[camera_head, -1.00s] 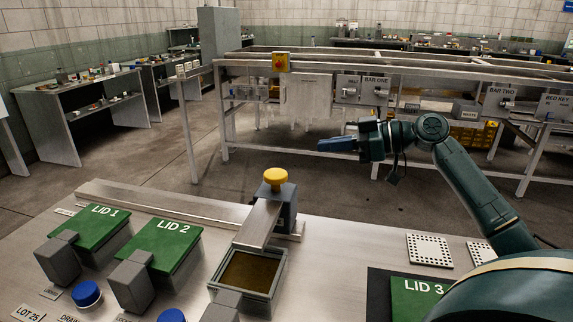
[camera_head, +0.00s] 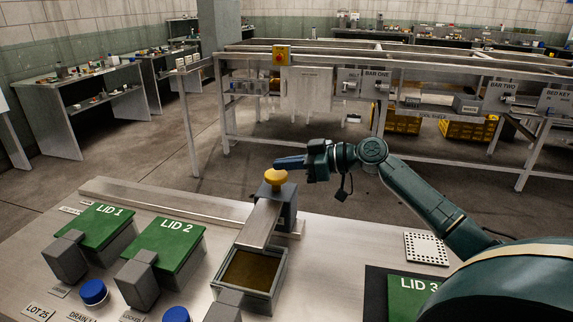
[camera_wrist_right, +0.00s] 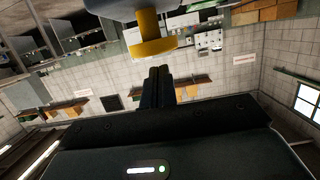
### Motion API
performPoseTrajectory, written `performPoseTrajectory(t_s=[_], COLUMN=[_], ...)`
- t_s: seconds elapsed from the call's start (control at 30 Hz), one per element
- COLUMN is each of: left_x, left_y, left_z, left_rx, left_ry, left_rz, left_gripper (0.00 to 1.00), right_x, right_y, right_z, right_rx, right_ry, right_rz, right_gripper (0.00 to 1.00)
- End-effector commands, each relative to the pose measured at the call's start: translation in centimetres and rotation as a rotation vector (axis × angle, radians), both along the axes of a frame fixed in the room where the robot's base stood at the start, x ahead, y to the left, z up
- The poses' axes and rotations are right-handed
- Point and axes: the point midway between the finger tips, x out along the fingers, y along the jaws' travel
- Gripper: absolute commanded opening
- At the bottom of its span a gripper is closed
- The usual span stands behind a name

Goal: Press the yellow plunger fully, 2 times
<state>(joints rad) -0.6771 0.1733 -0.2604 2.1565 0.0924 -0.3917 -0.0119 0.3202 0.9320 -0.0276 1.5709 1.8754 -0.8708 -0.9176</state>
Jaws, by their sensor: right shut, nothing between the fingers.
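The yellow plunger (camera_head: 276,177) is a round knob on top of a grey housing (camera_head: 283,205) behind an open tray on the metal bench. It stands raised above the housing. My right gripper (camera_head: 280,162) is shut and empty, with its fingers pointing left, just behind or above the knob's upper right side in the head view. In the right wrist view the plunger (camera_wrist_right: 152,48) appears upside down, close to the shut fingertips (camera_wrist_right: 159,70). A small gap seems to separate them; contact cannot be told for sure. My left gripper is not in view.
A sloping metal chute (camera_head: 259,224) runs from the housing to the tray (camera_head: 280,283). Green lids LID 1 (camera_head: 92,222) and LID 2 (camera_head: 166,246) are at left, LID 3 (camera_head: 405,295) at right. A white perforated plate (camera_head: 426,248) lies near my right arm. The bench right of the housing is mostly clear.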

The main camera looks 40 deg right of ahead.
Motion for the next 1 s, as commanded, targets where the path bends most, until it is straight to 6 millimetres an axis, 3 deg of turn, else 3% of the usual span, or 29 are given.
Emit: performPoseTrajectory(t_s=[0.53, 0.83, 1.0], left_x=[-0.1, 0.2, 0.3], left_y=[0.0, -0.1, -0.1], left_z=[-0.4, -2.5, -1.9], left_rx=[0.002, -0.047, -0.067], left_ry=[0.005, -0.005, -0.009], left_rz=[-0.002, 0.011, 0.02], left_gripper=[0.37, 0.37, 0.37], right_x=[0.0, 0.0, 0.0], right_y=[0.0, 0.0, 0.0], right_z=[-1.2, -4.2, -4.2], right_rx=[-0.001, 0.0, -0.001], right_ry=[-0.001, 0.0, 0.002], right_rz=[0.0, 0.001, 0.0], right_gripper=[0.0, 0.0, 0.0])
